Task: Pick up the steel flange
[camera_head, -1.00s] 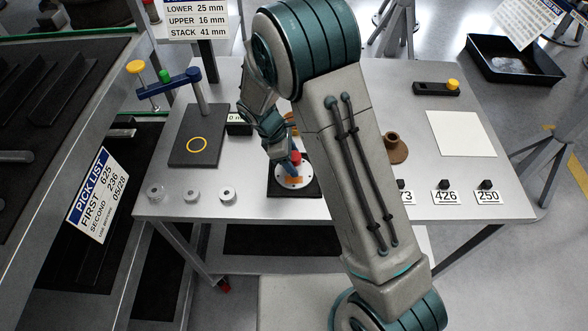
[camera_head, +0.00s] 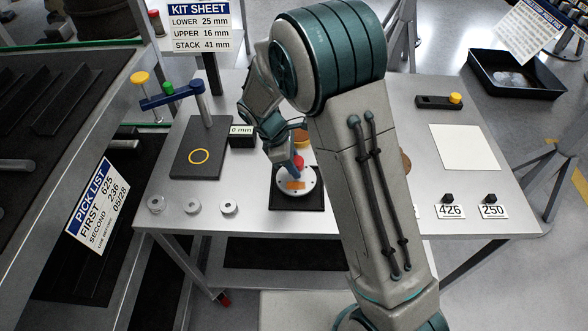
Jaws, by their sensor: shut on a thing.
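The steel flange (camera_head: 296,187) is a pale round disc with bolt holes and an orange label, near the middle of the table. It is over a square black pad (camera_head: 297,203), and a strip of the pad shows in front of it. Any gap between flange and pad is hard to judge. My gripper (camera_head: 295,165) points down at the flange's middle and is shut on it. A red part shows beside the fingers. My wrist and forearm hide the flange's upper part and some of the table behind.
A dark gauge stand (camera_head: 200,150) with a yellow ring is left of the pad. Several small steel rings (camera_head: 193,206) lie at the front left. A brown part (camera_head: 405,160) is mostly hidden by my arm. Number cards (camera_head: 450,211) and a white sheet (camera_head: 465,147) are at right.

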